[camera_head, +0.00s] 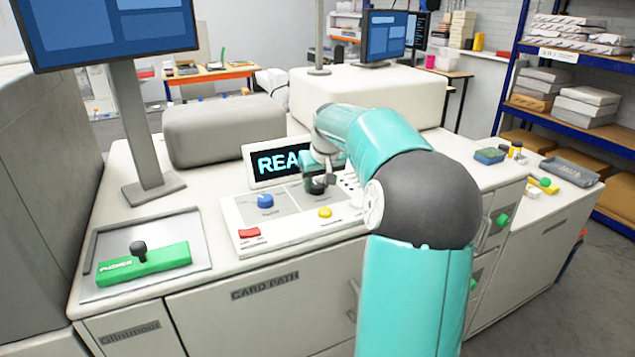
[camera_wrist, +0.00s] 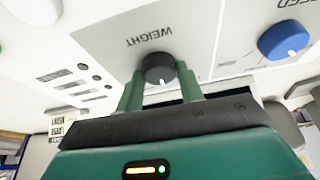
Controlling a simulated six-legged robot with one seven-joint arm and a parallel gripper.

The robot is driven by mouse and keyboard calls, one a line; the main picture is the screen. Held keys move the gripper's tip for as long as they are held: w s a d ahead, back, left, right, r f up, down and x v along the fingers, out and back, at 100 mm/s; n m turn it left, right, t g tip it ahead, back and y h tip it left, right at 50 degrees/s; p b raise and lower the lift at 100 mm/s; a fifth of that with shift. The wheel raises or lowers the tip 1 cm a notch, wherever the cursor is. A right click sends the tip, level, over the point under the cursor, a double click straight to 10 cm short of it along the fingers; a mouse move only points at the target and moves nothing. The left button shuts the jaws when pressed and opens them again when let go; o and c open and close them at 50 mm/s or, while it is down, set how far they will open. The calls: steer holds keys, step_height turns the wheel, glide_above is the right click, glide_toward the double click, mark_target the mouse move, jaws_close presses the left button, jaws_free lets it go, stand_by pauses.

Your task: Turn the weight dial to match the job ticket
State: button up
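The black weight dial (camera_wrist: 158,68) sits on the panel beside the upside-down word WEIGHT in the wrist view. Its white pointer mark faces the bottom of the picture, away from that word. My gripper (camera_wrist: 160,72) has one green finger on each side of the dial, close against it, and looks shut on it. I cannot make out a job ticket in either view.
A blue dial (camera_head: 265,201) is left of my gripper; a red button (camera_head: 249,233) and yellow button (camera_head: 325,212) are in front. A display (camera_head: 265,165) stands close behind, partly hidden by my arm. A green lever block (camera_head: 145,262) lies at left.

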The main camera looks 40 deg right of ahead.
steer(key=shift+w+a+m+h, duration=0.15)
steer(key=shift+m+h, duration=0.15)
steer(key=shift+m, duration=0.5)
steer(key=shift+m+g+h, duration=0.5)
steer(key=shift+m+h, duration=0.1)
steer(key=shift+m, duration=1.2)
steer(key=o, duration=1)
steer(key=shift+r, duration=0.1)
steer(key=v, duration=1.3)
steer(key=shift+r, duration=0.35)
steer(key=shift+a, duration=0.1)
